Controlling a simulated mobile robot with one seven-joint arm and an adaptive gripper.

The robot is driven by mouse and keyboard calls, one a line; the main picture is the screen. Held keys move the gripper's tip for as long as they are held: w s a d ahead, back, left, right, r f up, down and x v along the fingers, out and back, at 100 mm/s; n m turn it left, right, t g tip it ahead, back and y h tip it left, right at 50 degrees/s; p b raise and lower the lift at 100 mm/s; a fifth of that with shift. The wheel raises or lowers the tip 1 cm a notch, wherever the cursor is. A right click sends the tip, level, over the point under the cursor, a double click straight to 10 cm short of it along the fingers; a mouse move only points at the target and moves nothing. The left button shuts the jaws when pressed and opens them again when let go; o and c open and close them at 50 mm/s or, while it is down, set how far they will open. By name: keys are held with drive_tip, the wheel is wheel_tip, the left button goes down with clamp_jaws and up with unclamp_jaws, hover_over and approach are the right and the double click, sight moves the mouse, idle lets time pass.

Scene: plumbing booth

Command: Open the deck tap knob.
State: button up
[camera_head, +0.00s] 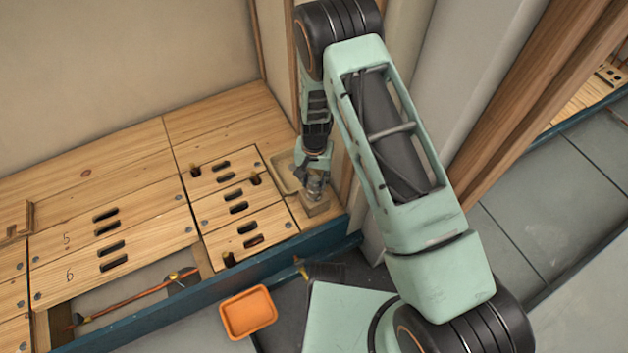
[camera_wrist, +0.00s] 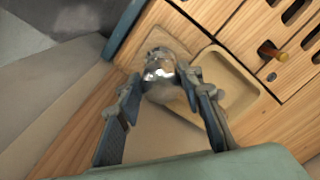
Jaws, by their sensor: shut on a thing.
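The deck tap knob (camera_wrist: 160,72) is a shiny rounded metal piece in the wrist view, above a wooden base block at the deck's corner. My gripper (camera_wrist: 160,88) has one finger on either side of it and is shut on it. In the head view my gripper (camera_head: 315,182) reaches down to the tap at the right end of the wooden deck. There the tap is mostly hidden by my gripper, and only its wooden base block (camera_head: 316,207) shows clearly. I cannot tell how far the knob is turned.
A shallow wooden tray (camera_wrist: 236,88) is beside the tap. Slotted deck panels (camera_head: 240,205) lie to the left. An opening in the deck shows an orange pipe (camera_head: 135,295). An orange tray (camera_head: 248,312) is below the blue deck edge (camera_head: 285,255). Walls and a wooden post stand close behind the tap.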

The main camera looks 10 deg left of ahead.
sight(314, 181)
idle(0.3)
drive_tip(key=o, duration=1.2)
drive_tip(key=shift+c, duration=0.2)
wheel_tip(314, 181, up, 12)
